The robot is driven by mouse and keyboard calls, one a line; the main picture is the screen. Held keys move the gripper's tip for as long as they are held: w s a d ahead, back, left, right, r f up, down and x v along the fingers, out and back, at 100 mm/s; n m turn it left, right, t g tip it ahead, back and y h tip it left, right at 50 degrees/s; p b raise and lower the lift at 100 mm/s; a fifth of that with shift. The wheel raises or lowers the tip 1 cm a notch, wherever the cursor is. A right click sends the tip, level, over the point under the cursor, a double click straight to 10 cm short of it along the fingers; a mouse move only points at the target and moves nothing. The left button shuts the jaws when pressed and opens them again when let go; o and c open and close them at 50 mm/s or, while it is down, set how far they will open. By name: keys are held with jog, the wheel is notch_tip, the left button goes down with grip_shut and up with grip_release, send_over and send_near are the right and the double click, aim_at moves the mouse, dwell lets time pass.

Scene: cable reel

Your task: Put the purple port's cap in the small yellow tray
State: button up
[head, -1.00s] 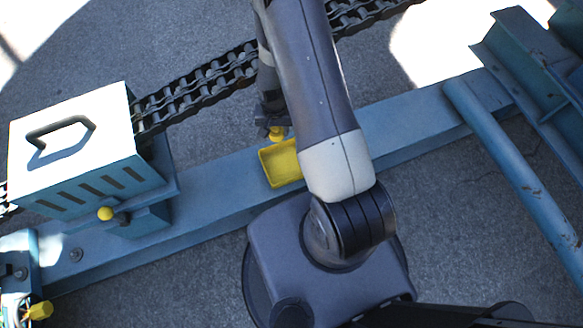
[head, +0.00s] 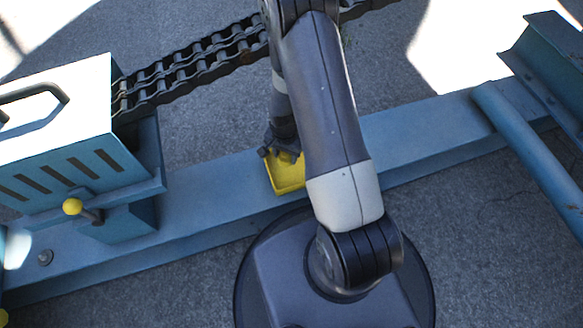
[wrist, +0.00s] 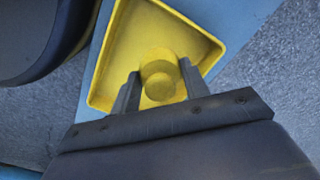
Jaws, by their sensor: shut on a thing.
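The small yellow tray (head: 289,184) rests on the blue beam, partly hidden by my arm in the head view. In the wrist view the tray (wrist: 112,72) fills the upper middle, with its raised rim showing. My gripper (wrist: 160,82) is shut on a round yellow cap (wrist: 159,72), one finger on each side of it. The cap is over the tray's floor in the wrist view; I cannot tell whether it touches the floor. In the head view my gripper (head: 283,153) is at the tray's far edge. The purple port is not in view.
The blue beam (head: 215,190) runs across the scene under the tray. A blue slotted box with a handle (head: 75,150) and a yellow-knobbed lever (head: 73,206) stand at the left. A heavy chain (head: 190,72) passes behind. A blue pipe (head: 530,150) lies at the right.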

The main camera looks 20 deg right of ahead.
aim_at(286, 171)
jog(key=shift+f+b, duration=1.1)
jog(key=shift+f, duration=2.3)
jog(key=shift+f, duration=0.25)
jog(key=o, duration=1.1)
jog(key=shift+r, duration=0.1)
notch_tip(286, 171, up, 12)
jog(key=p, duration=0.5)
jog(key=shift+r, duration=0.2)
